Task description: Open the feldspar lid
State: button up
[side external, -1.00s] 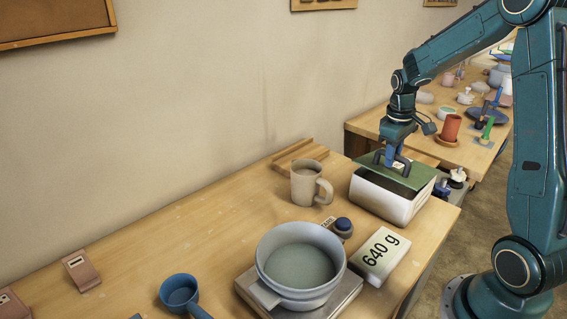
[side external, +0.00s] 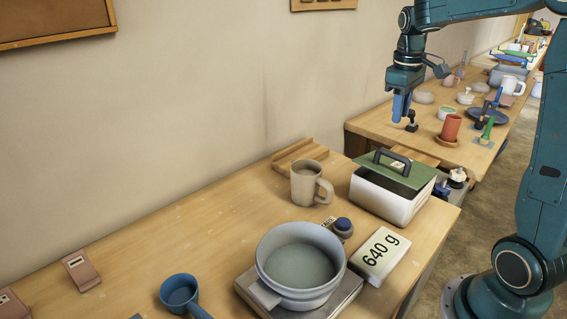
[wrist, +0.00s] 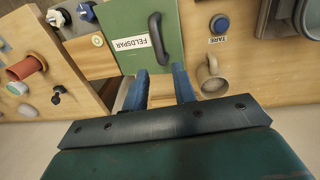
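The feldspar lid (side external: 412,168) is a green plate with a dark arched handle (side external: 392,158). It lies over the back part of a white box (side external: 385,200), leaving a dark gap along the near side in the side view. In the wrist view the lid (wrist: 180,15) bears a white FELDSPAR label (wrist: 130,44) beside its handle (wrist: 157,38). My gripper (side external: 401,112) is raised above and behind the box, clear of the handle. In the wrist view its two blue fingers (wrist: 160,82) stand apart with nothing between them.
A beige mug (side external: 305,185) stands left of the box. In front are a TARE button (side external: 343,224), a 640 g display (side external: 381,255) and a pot (side external: 300,265) on a scale. A second bench behind holds a terracotta cup (side external: 451,128) and other items.

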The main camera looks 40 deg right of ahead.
jog(key=s+a+r+t, duration=0.1)
jog(key=s+a+r, duration=0.1)
jog(key=a, duration=0.4)
jog(key=shift+s+a+r, duration=0.2)
jog(key=shift+s+r, duration=0.05)
jog(key=shift+r, duration=0.2)
jog(key=shift+c, duration=0.2)
jog(key=c, duration=0.4)
grip_shut()
jog(key=w+f+n, duration=0.2)
jog(key=f+n, duration=0.1)
jog(key=n, duration=0.6)
jog(key=w+d+f+n+g, duration=0.1)
jog(key=f+n, duration=0.3)
jog(key=n, duration=0.5)
jog(key=shift+w+d, duration=0.25)
jog(key=shift+w, duration=0.55)
